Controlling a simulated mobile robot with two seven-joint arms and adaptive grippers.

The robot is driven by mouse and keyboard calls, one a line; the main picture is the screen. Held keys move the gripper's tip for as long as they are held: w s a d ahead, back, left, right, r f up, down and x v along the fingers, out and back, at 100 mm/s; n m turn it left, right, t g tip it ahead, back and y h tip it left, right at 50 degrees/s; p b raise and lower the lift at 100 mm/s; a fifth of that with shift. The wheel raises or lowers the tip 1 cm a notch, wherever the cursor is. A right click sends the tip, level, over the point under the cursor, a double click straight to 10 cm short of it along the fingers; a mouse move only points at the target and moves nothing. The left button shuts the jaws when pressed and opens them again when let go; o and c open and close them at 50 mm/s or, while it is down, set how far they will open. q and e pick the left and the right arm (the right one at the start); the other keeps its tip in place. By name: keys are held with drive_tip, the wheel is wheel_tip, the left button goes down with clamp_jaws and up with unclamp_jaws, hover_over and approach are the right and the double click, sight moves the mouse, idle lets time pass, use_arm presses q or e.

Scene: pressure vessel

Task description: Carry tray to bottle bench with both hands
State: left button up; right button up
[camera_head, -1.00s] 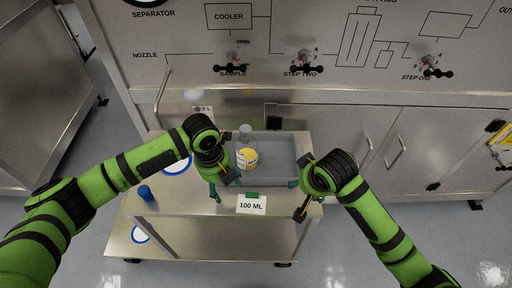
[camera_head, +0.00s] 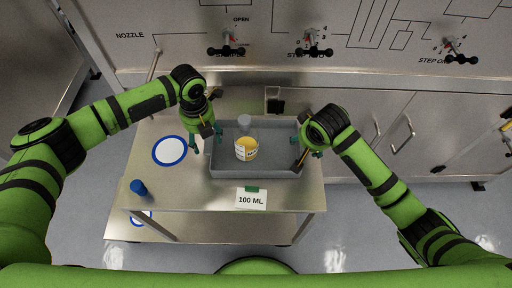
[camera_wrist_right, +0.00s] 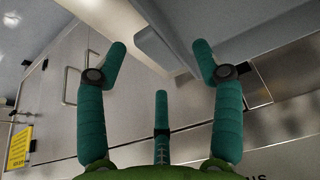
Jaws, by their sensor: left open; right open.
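The grey tray (camera_head: 228,165) rests on the steel cart top. A clear bottle (camera_head: 246,148) with yellow contents or label stands inside it, leaning slightly in the picture. My left gripper (camera_head: 206,143) is open at the tray's left wall; whether a finger touches the wall cannot be told. My right gripper (camera_head: 308,150) is open at the tray's right wall. In the right wrist view, the right gripper's teal fingers (camera_wrist_right: 159,48) are spread, with the tray's grey edge (camera_wrist_right: 165,52) showing between and beyond the fingertips. The head view partly hides both grippers' fingers behind the wrists.
A "100 ML" card (camera_head: 251,198) with a green clip is at the cart's front edge. Behind stands a steel panel with valve handles (camera_head: 310,42) and cabinet doors. Floor is free at right.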

sight(206, 143)
use_arm(q)
wheel_tip(206, 143, down, 2)
drive_tip(key=shift+s+f, duration=0.1)
drive_tip(key=shift+s, duration=0.05)
use_arm(e)
drive_tip(key=shift+x, duration=1)
use_arm(q)
drive_tip(key=shift+f, duration=0.6)
use_arm(e)
drive_tip(key=shift+w+f, duration=0.3)
drive_tip(key=shift+f, duration=0.3)
use_arm(q)
clamp_jaws()
use_arm(e)
drive_tip(key=shift+s, duration=0.1)
clamp_jaws()
use_arm(q)
drive_tip(key=shift+r, duration=0.1)
use_arm(e)
drive_tip(key=shift+r, duration=0.1)
